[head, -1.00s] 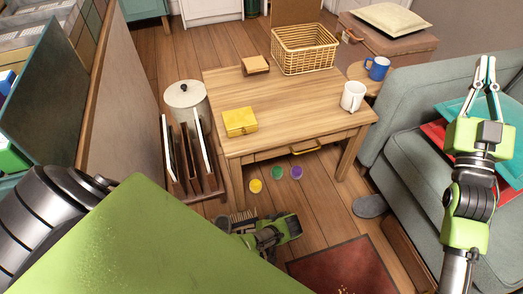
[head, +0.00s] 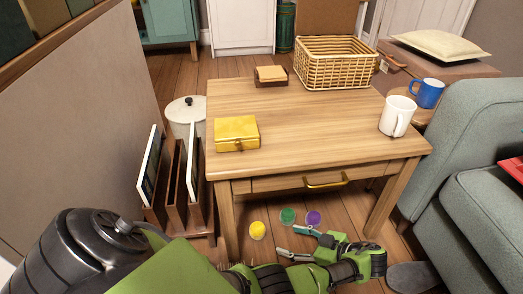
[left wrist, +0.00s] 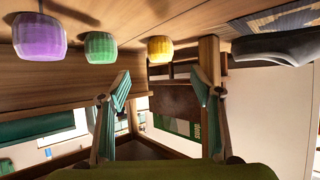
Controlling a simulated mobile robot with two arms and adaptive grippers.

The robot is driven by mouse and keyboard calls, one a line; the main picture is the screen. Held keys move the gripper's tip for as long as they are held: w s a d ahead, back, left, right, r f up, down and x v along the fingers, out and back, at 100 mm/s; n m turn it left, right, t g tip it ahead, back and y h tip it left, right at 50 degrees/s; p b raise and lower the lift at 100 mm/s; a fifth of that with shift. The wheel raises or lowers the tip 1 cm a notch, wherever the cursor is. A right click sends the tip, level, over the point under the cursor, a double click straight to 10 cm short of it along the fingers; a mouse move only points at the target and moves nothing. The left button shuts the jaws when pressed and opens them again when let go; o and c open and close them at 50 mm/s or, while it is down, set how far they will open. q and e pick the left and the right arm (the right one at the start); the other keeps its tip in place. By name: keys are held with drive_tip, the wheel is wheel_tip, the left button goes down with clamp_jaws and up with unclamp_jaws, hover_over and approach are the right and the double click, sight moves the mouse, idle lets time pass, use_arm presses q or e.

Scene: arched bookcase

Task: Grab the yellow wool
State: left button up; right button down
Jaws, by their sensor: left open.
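The yellow wool (head: 257,230) is a small round ball on the wooden floor below the front edge of the table. It also shows near the top middle of the left wrist view (left wrist: 160,49), above the gap between my fingers. My left gripper (head: 297,243) is open and empty, low near the floor, just right of the yellow wool and apart from it. Its two spread fingers also show in the left wrist view (left wrist: 160,90). My right gripper is out of view.
Green wool (head: 288,216) and purple wool (head: 313,218) sit close to the right of the yellow one. The wooden table (head: 330,125) stands just above and behind. A file rack (head: 178,195) is at the left, a grey sofa (head: 470,190) at the right.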

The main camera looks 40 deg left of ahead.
sight(264, 233)
use_arm(q)
drive_tip(key=b+x, duration=0.2)
drive_tip(key=x, duration=0.6)
drive_tip(key=shift+s+a+f, duration=0.15)
drive_tip(key=shift+a, duration=0.15)
drive_tip(key=b+x, duration=0.3)
drive_tip(key=x, duration=0.1)
drive_tip(key=shift+a, duration=0.1)
drive_tip(key=shift+a+b, duration=0.4)
drive_tip(key=shift+a, duration=0.1)
drive_tip(key=c, duration=1.2)
